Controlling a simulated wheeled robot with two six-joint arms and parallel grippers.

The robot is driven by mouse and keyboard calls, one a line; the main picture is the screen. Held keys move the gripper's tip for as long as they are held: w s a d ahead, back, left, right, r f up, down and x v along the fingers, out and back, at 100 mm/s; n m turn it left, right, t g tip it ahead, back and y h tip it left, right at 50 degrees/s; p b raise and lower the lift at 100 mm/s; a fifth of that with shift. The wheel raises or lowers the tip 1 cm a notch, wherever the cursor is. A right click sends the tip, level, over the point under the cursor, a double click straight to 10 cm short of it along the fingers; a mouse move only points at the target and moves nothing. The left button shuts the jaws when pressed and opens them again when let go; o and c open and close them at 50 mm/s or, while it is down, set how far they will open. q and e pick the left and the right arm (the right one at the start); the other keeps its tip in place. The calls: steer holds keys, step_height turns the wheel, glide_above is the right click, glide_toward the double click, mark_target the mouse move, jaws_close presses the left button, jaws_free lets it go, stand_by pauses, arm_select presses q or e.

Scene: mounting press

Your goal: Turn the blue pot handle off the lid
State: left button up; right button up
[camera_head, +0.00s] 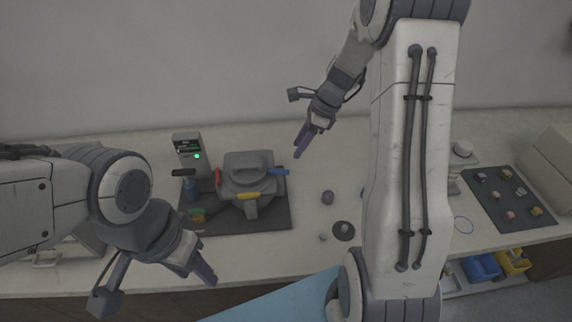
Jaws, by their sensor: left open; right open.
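The grey press pot with its lid (246,164) stands on a dark mat (272,220) on the counter, left of centre. The blue handle (278,171) sticks out to the right from the lid's edge. A red handle (218,178) is at the left side and a yellow handle (249,195) at the front. My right gripper (299,150) is open, pointing down and left; in the picture it is just above the blue handle's outer end, apparently not touching. My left gripper (208,276) is open and empty near the counter's front edge, away from the pot.
A grey control box (188,150) with a green light stands behind left of the pot. Small dark round pieces (327,197) lie right of the mat. A dark tray (508,197) with samples is far right.

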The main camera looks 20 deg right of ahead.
mark_target(284, 170)
steer(key=x, duration=0.9)
steer(key=shift+a+f+p, duration=0.15)
steer(key=shift+f+p, duration=0.1)
steer(key=shift+p, duration=0.05)
jaws_close()
